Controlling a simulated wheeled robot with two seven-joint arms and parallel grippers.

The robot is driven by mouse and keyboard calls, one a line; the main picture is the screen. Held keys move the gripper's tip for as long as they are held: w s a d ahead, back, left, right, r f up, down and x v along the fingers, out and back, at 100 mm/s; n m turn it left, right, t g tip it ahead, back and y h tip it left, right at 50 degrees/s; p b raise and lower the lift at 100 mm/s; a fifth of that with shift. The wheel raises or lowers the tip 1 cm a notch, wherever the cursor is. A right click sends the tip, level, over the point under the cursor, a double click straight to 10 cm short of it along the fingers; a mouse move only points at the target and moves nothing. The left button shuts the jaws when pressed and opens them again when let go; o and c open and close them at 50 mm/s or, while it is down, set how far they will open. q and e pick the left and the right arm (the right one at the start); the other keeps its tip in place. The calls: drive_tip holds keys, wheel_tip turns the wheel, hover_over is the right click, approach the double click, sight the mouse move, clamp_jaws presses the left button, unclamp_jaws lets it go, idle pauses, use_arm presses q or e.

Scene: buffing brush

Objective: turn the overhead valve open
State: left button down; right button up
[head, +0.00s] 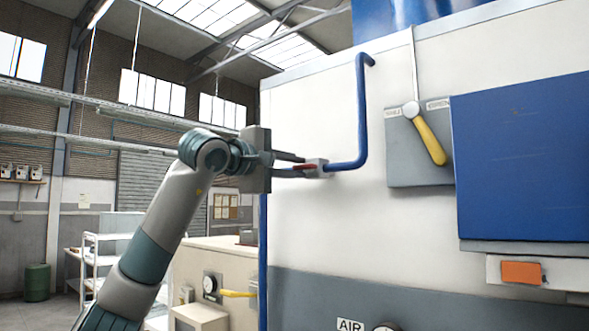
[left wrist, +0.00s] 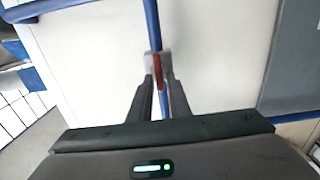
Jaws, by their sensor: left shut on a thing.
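The valve is a grey body (head: 318,168) on a blue pipe (head: 362,110) that runs along the white machine wall. Its short red handle (head: 304,167) lies roughly in line with the horizontal stretch of pipe. My left gripper (head: 299,166) reaches in from the left at the valve, its fingers pointing right. In the left wrist view, the fingers (left wrist: 158,84) are shut on the red handle (left wrist: 161,98), one on each side, with the grey valve body (left wrist: 157,62) just beyond. The fingers partly hide the handle. My right gripper is out of view.
A grey panel (head: 402,158) with a yellow lever (head: 431,142) stands right of the pipe, beside a large blue panel (head: 520,155). Lower left are another yellow lever (head: 237,294), a gauge (head: 209,285) and a white cart (head: 95,260).

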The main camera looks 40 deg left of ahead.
use_arm(q)
drive_tip(key=c, duration=1.9)
unclamp_jaws()
drive_tip(key=shift+o, duration=0.2)
drive_tip(key=shift+s, duration=0.1)
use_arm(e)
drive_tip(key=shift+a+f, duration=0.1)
